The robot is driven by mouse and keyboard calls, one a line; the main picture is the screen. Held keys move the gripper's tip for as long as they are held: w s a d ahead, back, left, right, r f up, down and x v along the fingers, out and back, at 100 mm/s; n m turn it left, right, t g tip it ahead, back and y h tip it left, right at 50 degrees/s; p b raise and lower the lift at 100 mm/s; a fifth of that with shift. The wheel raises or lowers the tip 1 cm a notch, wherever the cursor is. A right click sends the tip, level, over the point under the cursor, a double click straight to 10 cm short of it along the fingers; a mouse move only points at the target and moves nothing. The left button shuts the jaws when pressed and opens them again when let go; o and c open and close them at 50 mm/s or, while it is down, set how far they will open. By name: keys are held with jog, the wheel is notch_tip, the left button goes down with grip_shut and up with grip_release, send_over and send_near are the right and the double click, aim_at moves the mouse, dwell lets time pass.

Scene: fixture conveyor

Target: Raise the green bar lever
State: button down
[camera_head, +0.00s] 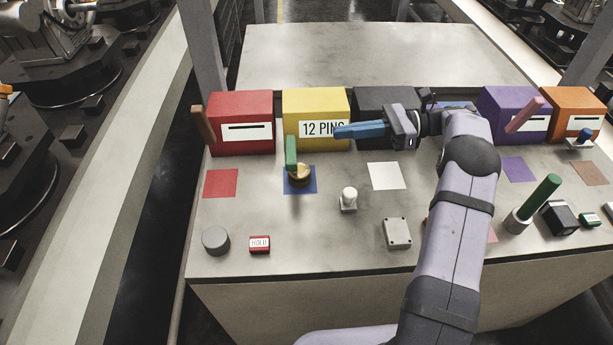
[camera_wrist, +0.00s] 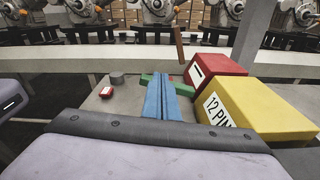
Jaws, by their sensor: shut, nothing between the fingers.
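The green bar lever (camera_head: 291,150) is a flat green bar at the left front edge of the yellow box (camera_head: 318,106) marked "12 PINS". It sticks out forward from the box, above a brass knob. In the wrist view the green bar (camera_wrist: 184,90) shows on both sides of my fingers, which hide its middle. My gripper (camera_head: 337,132) has blue fingers pressed together, with nothing between them. It lies in front of the yellow box, pointing left, with its tips to the right of the green bar and apart from it in the head view.
A red box (camera_head: 240,137) with a brown lever (camera_head: 203,125) stands to the left. The brass knob (camera_head: 299,176) sits on a blue square. A white knob (camera_head: 348,197) and a green round stick (camera_head: 547,190) stand on the table.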

aim_at(291, 152)
jog(key=s+f+h, duration=0.1)
jog(key=f, duration=0.2)
jog(key=s+f, duration=0.1)
jog(key=f, duration=0.2)
jog(key=f+g+h+p, duration=0.1)
jog(key=f, duration=0.2)
jog(key=shift+s+a+f+m+h, duration=0.1)
jog(key=shift+s+m+h, duration=0.2)
jog(key=shift+s+m, duration=0.1)
jog(key=p+x, duration=0.3)
jog(key=x, duration=0.7)
jog(key=shift+s+a+p, duration=0.15)
jog(key=shift+a+p, duration=0.05)
jog(key=shift+p, duration=0.15)
jog(key=r, duration=0.1)
jog(key=r+p, duration=0.1)
jog(key=shift+w+d+r, duration=0.15)
jog(key=shift+w+r, duration=0.2)
jog(key=shift+w, duration=0.05)
jog(key=shift+w+r+p, duration=0.2)
jog(key=shift+r+p, duration=0.25)
jog(key=shift+r, duration=0.15)
jog(key=shift+r, duration=0.2)
